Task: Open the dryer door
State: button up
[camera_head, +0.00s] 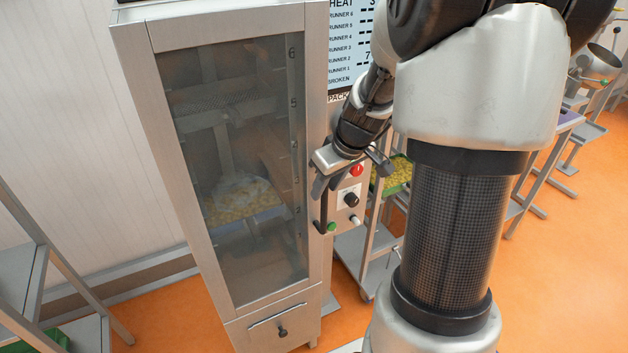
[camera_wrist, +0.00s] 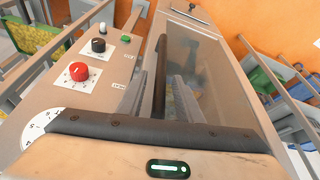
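The dryer (camera_head: 315,110) is a tall metal cabinet. Its door has a dark glass pane (camera_head: 240,150) in a metal frame and looks shut. A dark vertical door handle (camera_head: 324,212) is at the door's right edge; in the wrist view the handle (camera_wrist: 160,70) shows between my two fingers. My gripper (camera_head: 327,185) is at the upper part of the handle, and in the wrist view its fingers (camera_wrist: 161,85) are apart, one on each side of the handle. I cannot tell whether either finger touches it. The gripper partly hides the handle's upper end.
A red knob (camera_head: 356,170), black knob (camera_head: 351,199) and green button (camera_head: 332,227) sit close right of the handle. A drawer (camera_head: 278,322) is below the door. A rack (camera_head: 20,285) stands at left; orange floor (camera_head: 165,310) lies between it and the dryer.

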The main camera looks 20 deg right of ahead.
jog(key=shift+x, duration=0.9)
jog(key=shift+c, duration=0.2)
grip_shut()
